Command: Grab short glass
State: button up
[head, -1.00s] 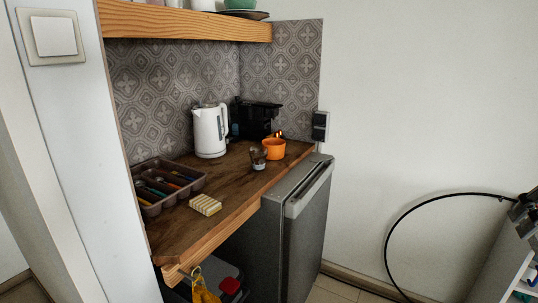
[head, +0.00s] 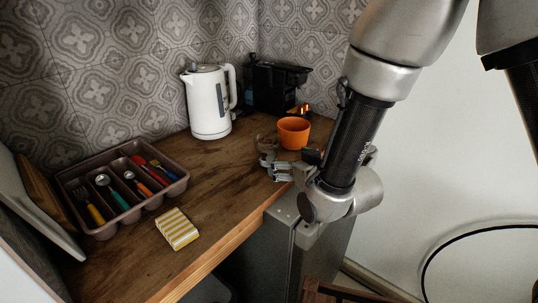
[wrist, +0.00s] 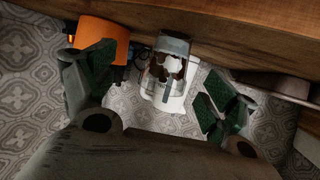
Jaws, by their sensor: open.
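The short glass (wrist: 169,66) is clear with a dark brownish pattern and stands on the wooden counter, upside down in the wrist view. It shows between my two open fingers, and I see no contact. In the head view the glass (head: 266,143) is small and partly hidden behind my fingertips. My gripper (head: 275,168) reaches in low over the counter from the right, just in front of the glass. In the wrist view my gripper (wrist: 156,90) has its dark green pads spread wide, with one on each side of the glass.
An orange cup (head: 293,132) stands close to the right of the glass. A white kettle (head: 209,102) and a black machine (head: 272,86) stand behind. A cutlery tray (head: 78,184) and a yellow-striped block (head: 177,229) lie to the left. The middle of the counter (head: 218,180) is clear.

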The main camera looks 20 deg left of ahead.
aim_at(268, 152)
jog(key=shift+s+a+f, duration=0.3)
jog(key=shift+s+a, duration=0.15)
jog(key=shift+a, duration=0.1)
jog(key=shift+w+a+f+y, duration=0.1)
jog(key=shift+a+y, duration=0.2)
jog(key=x, duration=0.7)
jog(key=shift+w+r, duration=0.15)
jog(key=shift+r, duration=0.1)
jog(key=c, duration=1.3)
